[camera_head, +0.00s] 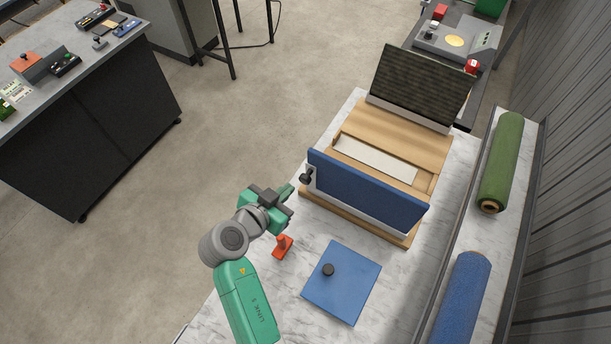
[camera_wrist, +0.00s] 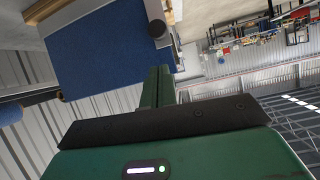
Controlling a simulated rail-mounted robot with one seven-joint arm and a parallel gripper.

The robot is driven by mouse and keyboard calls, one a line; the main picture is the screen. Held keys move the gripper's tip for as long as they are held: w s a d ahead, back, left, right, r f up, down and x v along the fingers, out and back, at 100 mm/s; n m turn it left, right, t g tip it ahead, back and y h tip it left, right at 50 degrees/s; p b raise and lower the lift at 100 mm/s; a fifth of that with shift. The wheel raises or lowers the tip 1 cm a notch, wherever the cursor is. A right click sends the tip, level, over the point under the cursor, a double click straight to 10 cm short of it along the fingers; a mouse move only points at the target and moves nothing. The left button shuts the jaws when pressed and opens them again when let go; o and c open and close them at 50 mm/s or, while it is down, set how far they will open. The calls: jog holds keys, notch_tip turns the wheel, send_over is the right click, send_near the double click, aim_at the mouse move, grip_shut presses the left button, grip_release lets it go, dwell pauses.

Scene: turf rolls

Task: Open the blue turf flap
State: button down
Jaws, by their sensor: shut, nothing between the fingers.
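A blue turf flap (camera_head: 365,191) stands steeply up at the near edge of a wooden box (camera_head: 392,137), with a pale edge and a dark knob (camera_head: 306,178) at its left end. In the wrist view the blue flap (camera_wrist: 105,52) fills the upper left, its dark knob (camera_wrist: 157,28) just beyond my fingers. My gripper (camera_head: 286,190) is shut and empty, just left of the flap's knob; its green fingers (camera_wrist: 158,85) are together in the wrist view. I cannot tell whether they touch the knob. A flat blue square (camera_head: 342,281) with a black knob lies on the table.
A dark green flap (camera_head: 422,82) stands at the box's far end. A small red object (camera_head: 283,246) is on the marble table (camera_head: 300,306) beside my arm. A green roll (camera_head: 501,160) and a blue roll (camera_head: 462,296) lie along the right. Open floor is to the left.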

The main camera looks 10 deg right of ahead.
jog(key=x, duration=1)
jog(key=shift+r, duration=0.1)
